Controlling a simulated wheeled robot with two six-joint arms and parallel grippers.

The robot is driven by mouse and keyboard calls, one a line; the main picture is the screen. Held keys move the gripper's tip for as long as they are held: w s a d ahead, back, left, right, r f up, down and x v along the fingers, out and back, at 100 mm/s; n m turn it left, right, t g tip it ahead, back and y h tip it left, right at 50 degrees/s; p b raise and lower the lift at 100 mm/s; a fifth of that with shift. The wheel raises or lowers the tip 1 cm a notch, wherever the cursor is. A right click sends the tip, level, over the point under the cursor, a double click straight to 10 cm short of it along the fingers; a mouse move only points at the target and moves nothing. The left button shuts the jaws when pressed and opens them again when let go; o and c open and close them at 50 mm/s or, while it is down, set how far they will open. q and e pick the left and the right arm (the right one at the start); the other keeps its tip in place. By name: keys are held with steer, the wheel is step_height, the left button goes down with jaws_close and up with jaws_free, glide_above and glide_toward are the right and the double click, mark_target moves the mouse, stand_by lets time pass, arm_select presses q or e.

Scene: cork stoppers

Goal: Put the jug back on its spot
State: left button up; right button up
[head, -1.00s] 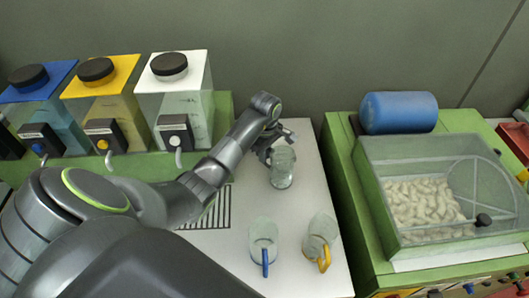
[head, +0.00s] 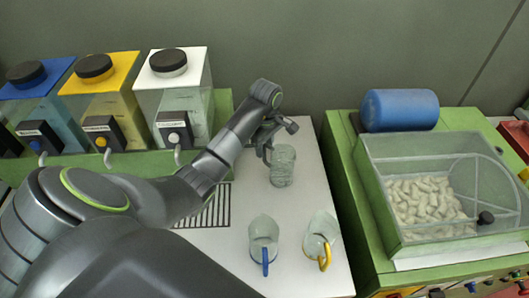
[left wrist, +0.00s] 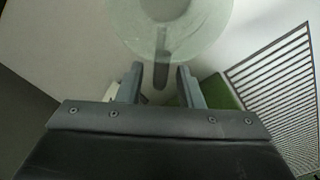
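A clear glass jug (head: 283,167) stands upright on the white table top (head: 310,265), toward its back. My left gripper (head: 277,141) is just behind the jug, with its fingers apart. In the left wrist view the jug's round body (left wrist: 185,28) is ahead at the top. Its dark handle (left wrist: 162,68) lies between the two spread fingers (left wrist: 160,84), with visible gaps on both sides. My right gripper is not in view.
A blue-handled jug (head: 263,238) and a yellow-handled jug (head: 321,235) stand near the front. Blue, yellow and white-lidded dispensers (head: 172,95) line the back left. A green cabinet with a clear bin (head: 420,225) of pale pieces stands right. A slotted grate (head: 208,210) lies left.

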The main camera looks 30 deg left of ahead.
arm_select(q)
step_height(320, 180, up, 2)
steer(key=shift+r+b, duration=0.1)
steer(key=shift+b, duration=0.25)
step_height(320, 180, up, 6)
steer(key=p, duration=0.6)
steer(key=shift+d+f, duration=0.1)
steer(key=shift+f, duration=0.1)
steer(key=shift+r+p, duration=0.75)
steer(key=shift+p, duration=0.2)
